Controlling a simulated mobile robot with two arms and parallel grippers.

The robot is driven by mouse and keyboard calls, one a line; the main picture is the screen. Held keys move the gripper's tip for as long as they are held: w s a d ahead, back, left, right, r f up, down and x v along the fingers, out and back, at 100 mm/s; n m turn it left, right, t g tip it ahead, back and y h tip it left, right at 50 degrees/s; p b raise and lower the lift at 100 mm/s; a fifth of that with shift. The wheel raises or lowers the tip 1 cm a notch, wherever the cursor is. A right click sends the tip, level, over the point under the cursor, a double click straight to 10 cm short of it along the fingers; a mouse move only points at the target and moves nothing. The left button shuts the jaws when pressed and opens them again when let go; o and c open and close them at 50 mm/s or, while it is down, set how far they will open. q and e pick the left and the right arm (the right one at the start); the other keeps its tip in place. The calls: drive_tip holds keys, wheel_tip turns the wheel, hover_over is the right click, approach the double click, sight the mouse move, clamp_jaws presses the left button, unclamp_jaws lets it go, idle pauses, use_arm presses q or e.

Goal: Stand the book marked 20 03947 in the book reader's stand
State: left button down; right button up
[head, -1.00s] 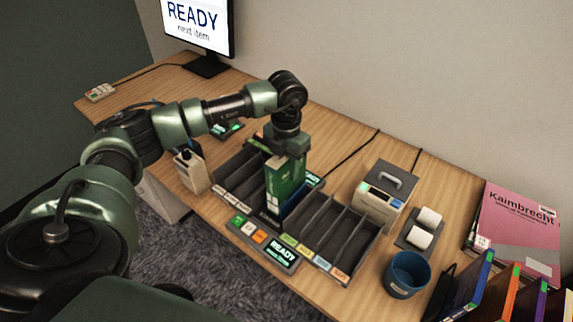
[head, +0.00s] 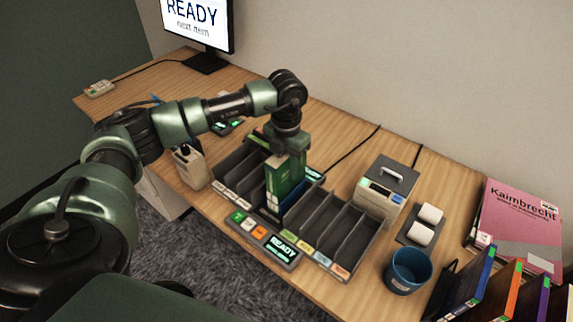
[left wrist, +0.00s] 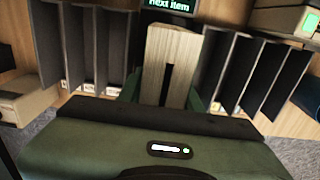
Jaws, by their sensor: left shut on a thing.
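My left gripper (head: 287,148) is shut on a green book (head: 283,183), held upright between the two dark slotted racks. The book's lower end is at the book reader's stand (head: 267,213), which it mostly hides. I cannot tell whether it rests on the stand. No number is readable on the book. In the left wrist view its pale page edges (left wrist: 167,60) face the camera, in front of a small screen (left wrist: 168,6) reading "next item". My right gripper is not in view.
Slotted racks stand left (head: 232,172) and right (head: 330,229) of the book. A lit READY panel (head: 282,250) is in front.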

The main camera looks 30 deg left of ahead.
use_arm(q)
drive_tip(key=shift+f, duration=0.1)
drive_tip(key=c, duration=0.9)
unclamp_jaws()
drive_tip(key=shift+r+b, duration=0.85)
drive_tip(key=shift+r, duration=3.05)
